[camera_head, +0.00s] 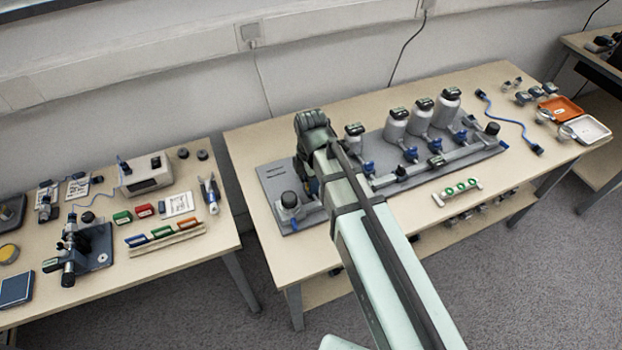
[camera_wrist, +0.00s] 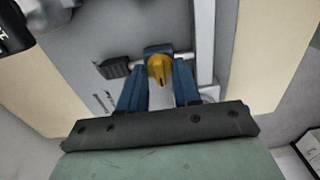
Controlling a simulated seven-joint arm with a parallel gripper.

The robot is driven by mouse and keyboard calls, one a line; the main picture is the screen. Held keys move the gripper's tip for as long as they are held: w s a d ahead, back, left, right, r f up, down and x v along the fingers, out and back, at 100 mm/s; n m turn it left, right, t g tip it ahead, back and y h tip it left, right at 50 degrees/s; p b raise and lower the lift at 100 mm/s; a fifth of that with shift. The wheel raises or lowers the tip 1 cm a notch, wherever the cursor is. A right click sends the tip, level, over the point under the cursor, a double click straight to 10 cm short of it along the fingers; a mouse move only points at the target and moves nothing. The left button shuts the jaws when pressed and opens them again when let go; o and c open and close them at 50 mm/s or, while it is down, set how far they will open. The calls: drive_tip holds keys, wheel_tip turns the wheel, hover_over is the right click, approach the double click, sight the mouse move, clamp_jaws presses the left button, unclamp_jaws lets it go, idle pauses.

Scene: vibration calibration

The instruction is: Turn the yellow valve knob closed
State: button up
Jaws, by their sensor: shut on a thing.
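In the wrist view the yellow valve knob (camera_wrist: 159,68) sits on a dark blue valve body (camera_wrist: 157,49) fixed to the grey panel. My gripper (camera_wrist: 160,80) has its two blue fingers on either side of the knob, shut on it. A dark marking shows on the knob's face. In the head view my arm reaches over the grey base plate (camera_head: 274,178), and my gripper (camera_head: 311,186) is mostly hidden behind the wrist. The yellow knob is hidden there.
Several grey canisters (camera_head: 397,125) with blue valves stand along the plate to the right. A round dark-topped device (camera_head: 290,203) stands close left of my gripper. A green-buttoned strip (camera_head: 457,191) lies on the front of the table (camera_head: 420,213). A grey rail runs beside the knob.

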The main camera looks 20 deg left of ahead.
idle(0.3)
drive_tip(key=o, duration=1.1)
drive_tip(key=shift+c, duration=0.2)
drive_tip(key=shift+r, duration=0.1)
wheel_tip(320, 180, up, 14)
drive_tip(key=shift+f, duration=0.2)
idle(0.4)
